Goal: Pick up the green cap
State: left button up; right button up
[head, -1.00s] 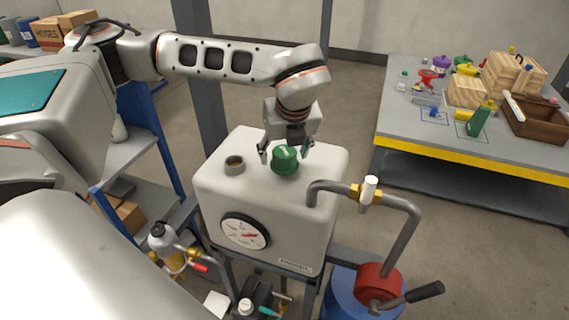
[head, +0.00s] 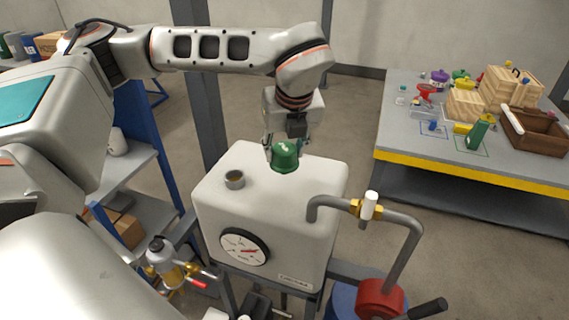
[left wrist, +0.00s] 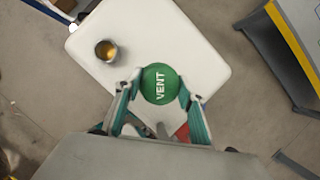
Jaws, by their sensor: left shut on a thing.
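The green cap (head: 285,155) is at the top of the white tank (head: 215,205), near its back edge. In the left wrist view the cap (left wrist: 160,84) shows its round top with the word VENT. My left gripper (head: 284,150) is shut on the cap, with one finger on each side of it. It points down from above. I cannot tell whether the cap touches the tank top or is slightly above it. My right gripper is not in view.
An open filler neck (head: 235,179) stands on the tank top left of the cap. A grey pipe with a white-handled valve (head: 369,205) rises at the tank's right. A workbench (head: 400,140) with crates and tools is at the right. A blue shelf (head: 140,150) stands at the left.

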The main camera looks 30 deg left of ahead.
aim_at(284, 148)
pick_arm(q)
notch_tip(284, 148, up, 15)
dwell(0.4)
jog(key=shift+f, duration=0.1)
